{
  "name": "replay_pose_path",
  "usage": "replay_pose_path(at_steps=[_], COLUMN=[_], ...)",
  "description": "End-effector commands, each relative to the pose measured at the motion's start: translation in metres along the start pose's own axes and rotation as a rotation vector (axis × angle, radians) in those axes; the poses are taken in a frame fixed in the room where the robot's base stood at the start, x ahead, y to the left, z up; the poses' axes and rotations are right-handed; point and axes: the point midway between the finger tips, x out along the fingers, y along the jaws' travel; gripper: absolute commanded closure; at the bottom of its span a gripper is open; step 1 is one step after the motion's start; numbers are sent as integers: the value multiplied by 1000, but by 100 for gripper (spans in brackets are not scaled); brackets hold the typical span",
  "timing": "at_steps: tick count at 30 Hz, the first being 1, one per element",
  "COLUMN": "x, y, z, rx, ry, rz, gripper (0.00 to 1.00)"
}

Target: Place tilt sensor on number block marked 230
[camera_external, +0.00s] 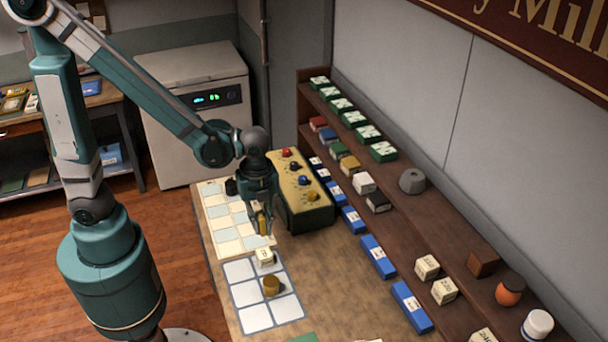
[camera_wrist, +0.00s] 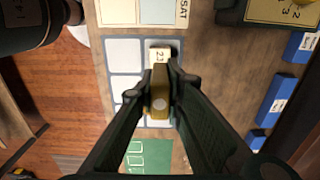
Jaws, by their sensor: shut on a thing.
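My gripper (camera_external: 262,231) is shut on a small gold-brown block, which I take for the tilt sensor (camera_external: 262,219). In the wrist view, the sensor (camera_wrist: 160,92) sits between the fingertips (camera_wrist: 160,76) and has a pale round spot. A cream number block (camera_external: 264,258) stands in the far right cell of the white-celled grid, just below the gripper in the external view. In the wrist view, the block (camera_wrist: 159,54) shows "23"; the rest of its marking is hidden or unclear. The sensor appears above the block and apart from it.
A yellow-topped control box (camera_external: 304,194) with coloured knobs stands close beside the gripper. Blue boxes (camera_external: 378,257) line the shelf's foot. A calendar-like sheet (camera_external: 222,214) lies behind the grid.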

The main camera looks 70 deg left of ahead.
Motion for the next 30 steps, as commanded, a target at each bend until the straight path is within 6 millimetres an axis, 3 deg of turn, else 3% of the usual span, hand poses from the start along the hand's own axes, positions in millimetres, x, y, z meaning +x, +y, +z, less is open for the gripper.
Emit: replay_pose_path(at_steps=[15,30], x=[49,54], y=[0,0], z=[0,0], rx=[0,0], ry=[0,0], rz=[0,0], gripper=[100,100])
